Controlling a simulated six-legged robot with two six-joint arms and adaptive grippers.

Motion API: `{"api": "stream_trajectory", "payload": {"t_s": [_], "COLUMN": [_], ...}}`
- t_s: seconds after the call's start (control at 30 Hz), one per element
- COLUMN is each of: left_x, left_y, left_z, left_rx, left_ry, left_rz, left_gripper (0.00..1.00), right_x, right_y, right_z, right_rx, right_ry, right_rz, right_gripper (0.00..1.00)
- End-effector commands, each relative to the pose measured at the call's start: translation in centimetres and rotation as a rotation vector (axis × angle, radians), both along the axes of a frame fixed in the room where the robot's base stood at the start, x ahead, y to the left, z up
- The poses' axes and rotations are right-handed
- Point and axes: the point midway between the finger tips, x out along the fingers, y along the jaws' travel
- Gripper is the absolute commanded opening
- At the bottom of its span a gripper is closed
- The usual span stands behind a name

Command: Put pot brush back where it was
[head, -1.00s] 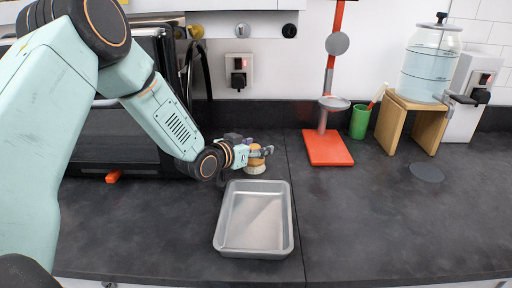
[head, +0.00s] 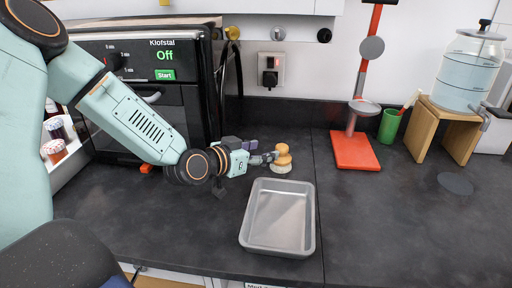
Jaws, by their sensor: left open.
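The pot brush (head: 282,158) has a rounded orange-tan wooden handle and pale bristles. It stands upright on the dark counter, just behind the metal tray (head: 246,226). My left gripper (head: 268,158) is open just to the left of the brush, its fingers pointing right toward it. I cannot tell whether a fingertip touches the brush. My right gripper is not in view.
A black oven (head: 150,100) stands behind my left arm. A red stand (head: 355,152), a green cup (head: 389,126) and a wooden stool (head: 440,126) bearing a glass water dispenser (head: 466,72) are to the right. The front right counter is mostly clear.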

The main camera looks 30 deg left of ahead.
Motion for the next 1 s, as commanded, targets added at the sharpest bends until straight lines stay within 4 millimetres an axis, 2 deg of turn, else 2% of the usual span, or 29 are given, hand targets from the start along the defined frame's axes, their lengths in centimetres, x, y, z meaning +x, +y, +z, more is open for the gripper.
{"api": "stream_trajectory", "payload": {"t_s": [0.1,0.3,0.73,1.0], "left_x": [-0.8,-1.5,-1.6,-1.7], "left_y": [0.2,0.2,0.2,0.1], "left_z": [0.5,0.6,0.6,2.3], "left_rx": [-0.004,0.000,0.000,-0.001], "left_ry": [0.000,0.000,0.000,0.000], "left_rz": [0.002,-0.001,-0.002,-0.002], "left_gripper": [0.58,0.58,0.58,0.58], "right_x": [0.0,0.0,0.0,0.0], "right_y": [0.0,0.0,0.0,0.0], "right_z": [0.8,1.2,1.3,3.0], "right_rx": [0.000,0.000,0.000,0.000], "right_ry": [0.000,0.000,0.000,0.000], "right_rz": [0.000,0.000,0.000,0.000], "right_gripper": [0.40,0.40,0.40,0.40]}}
